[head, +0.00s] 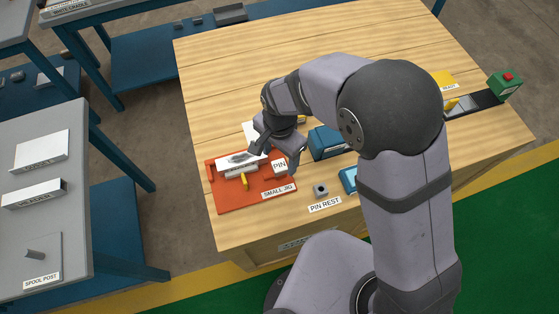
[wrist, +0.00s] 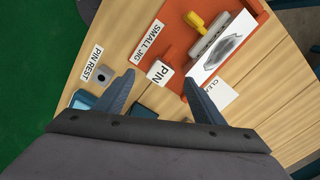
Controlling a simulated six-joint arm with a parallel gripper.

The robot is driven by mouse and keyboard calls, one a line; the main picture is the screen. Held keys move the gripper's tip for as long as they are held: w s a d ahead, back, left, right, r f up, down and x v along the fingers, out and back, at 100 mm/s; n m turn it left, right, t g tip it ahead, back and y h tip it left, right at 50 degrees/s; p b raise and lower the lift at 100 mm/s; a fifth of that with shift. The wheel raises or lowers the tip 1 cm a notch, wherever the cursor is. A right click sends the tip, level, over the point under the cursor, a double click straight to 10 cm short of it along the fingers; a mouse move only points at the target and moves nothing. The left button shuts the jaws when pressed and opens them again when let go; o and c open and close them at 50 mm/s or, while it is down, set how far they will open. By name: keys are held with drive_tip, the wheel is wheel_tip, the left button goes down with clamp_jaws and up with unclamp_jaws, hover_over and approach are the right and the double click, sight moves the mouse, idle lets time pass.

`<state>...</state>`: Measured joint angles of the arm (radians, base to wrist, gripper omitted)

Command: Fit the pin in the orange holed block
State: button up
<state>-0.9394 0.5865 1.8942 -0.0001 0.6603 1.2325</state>
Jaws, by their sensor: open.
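The orange-red board labelled SMALL JIG (head: 231,199) lies on the wooden table; it also shows in the wrist view (wrist: 178,28). A block with a white PIN label (head: 279,166) stands at its right side, and in the wrist view the label (wrist: 160,73) shows just beyond my fingertips. The hole is not clear, and I cannot make out a separate pin. The grey PIN REST block (head: 320,189) has a dark opening on top, also in the wrist view (wrist: 101,77). My gripper (head: 276,158) is open above the PIN label, its fingers (wrist: 158,86) apart with nothing between them.
A plate with a dark patch (wrist: 228,45) and a yellow clamp (wrist: 208,33) sit on the jig. Blue fixtures (head: 326,142) stand right of my gripper. A green box with a red button (head: 504,85) is at far right. The back left tabletop is clear.

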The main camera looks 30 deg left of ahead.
sight(279, 165)
drive_tip(key=shift+r+b, duration=0.35)
drive_tip(key=shift+r, duration=1.5)
drive_tip(key=n, duration=0.4)
drive_tip(key=s+d+f+n+g+h, duration=0.1)
drive_tip(key=s+d+n, duration=0.25)
drive_tip(key=d, duration=0.25)
drive_tip(key=s+d+f+n+h, duration=0.1)
drive_tip(key=s+d+f+n, duration=0.15)
drive_tip(key=d+n, duration=0.3)
drive_tip(key=w+d+r+m, duration=0.1)
drive_tip(key=d+r+m, duration=0.1)
drive_tip(key=d, duration=0.5)
drive_tip(key=w+d+r+m+y, duration=0.1)
drive_tip(key=d+r+m, duration=0.1)
drive_tip(key=d+m, duration=0.2)
drive_tip(key=w+d+r+m+t+y, duration=0.1)
drive_tip(key=w+d+r+m, duration=0.1)
drive_tip(key=d, duration=0.8)
drive_tip(key=shift+d+r+m, duration=0.25)
drive_tip(key=shift+r+m, duration=0.3)
drive_tip(key=shift+m, duration=0.25)
